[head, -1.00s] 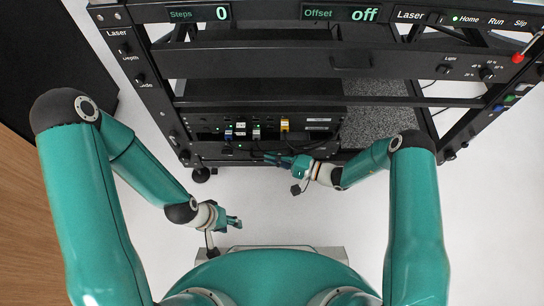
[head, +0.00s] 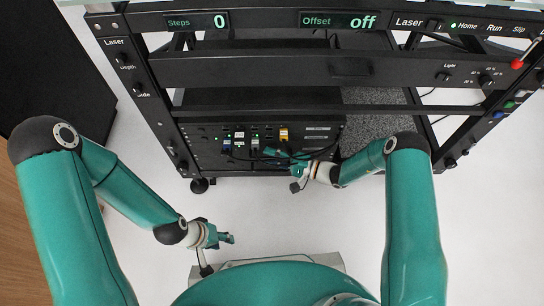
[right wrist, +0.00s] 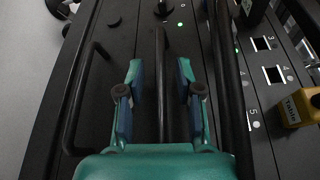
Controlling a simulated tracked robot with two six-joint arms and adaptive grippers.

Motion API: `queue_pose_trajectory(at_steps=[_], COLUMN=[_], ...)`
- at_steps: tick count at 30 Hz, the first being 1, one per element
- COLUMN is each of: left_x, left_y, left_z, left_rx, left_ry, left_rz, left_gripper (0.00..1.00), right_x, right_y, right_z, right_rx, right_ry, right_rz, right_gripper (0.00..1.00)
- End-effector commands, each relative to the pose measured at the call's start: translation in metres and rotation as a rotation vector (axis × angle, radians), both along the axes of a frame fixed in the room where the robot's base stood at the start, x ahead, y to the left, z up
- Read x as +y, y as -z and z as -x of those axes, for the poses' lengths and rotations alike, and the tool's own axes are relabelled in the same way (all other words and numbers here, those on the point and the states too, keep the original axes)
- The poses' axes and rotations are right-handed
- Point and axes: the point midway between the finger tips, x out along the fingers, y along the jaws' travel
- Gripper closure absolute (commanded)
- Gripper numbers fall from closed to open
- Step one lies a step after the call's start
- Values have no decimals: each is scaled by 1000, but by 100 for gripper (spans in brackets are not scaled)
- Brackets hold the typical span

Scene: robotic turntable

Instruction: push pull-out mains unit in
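The mains unit (head: 215,157) is a black panel with sockets and plugs, low in the rack in the head view. How far it stands out is hard to tell. My right gripper (head: 286,156) is at its front, right of the plugs. In the right wrist view, the panel (right wrist: 118,55) fills most of the picture. My right gripper (right wrist: 160,92) has its fingers apart over the panel, with a dark bar or cable (right wrist: 163,75) between them, not clasped. A black handle (right wrist: 75,100) lies to the left. My left gripper (head: 228,239) hangs over the floor, its fingers unclear.
A yellow plug (head: 284,134) sits in the panel; it also shows at the right in the right wrist view (right wrist: 298,108). Black cables (head: 320,152) loop across the front. The rack (head: 250,68) stands above. White floor (head: 275,215) in front is clear.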

Motion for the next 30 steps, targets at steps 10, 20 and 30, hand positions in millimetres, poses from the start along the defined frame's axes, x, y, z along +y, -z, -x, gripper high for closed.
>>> queue_pose_trajectory(at_steps=[10,20,30], left_x=[0,0,0], left_y=[-1,-1,-1], left_z=[0,0,0], left_rx=[0,0,0], left_ry=[0,0,0], left_rz=[0,0,0], left_gripper=[60,60,60], right_x=[-14,-71,-106], right_y=[-2,-6,-9], right_z=[7,34,53], right_rx=[0,0,0], right_ry=[1,5,2], right_rz=[-1,0,-1], right_gripper=[65,65,65])
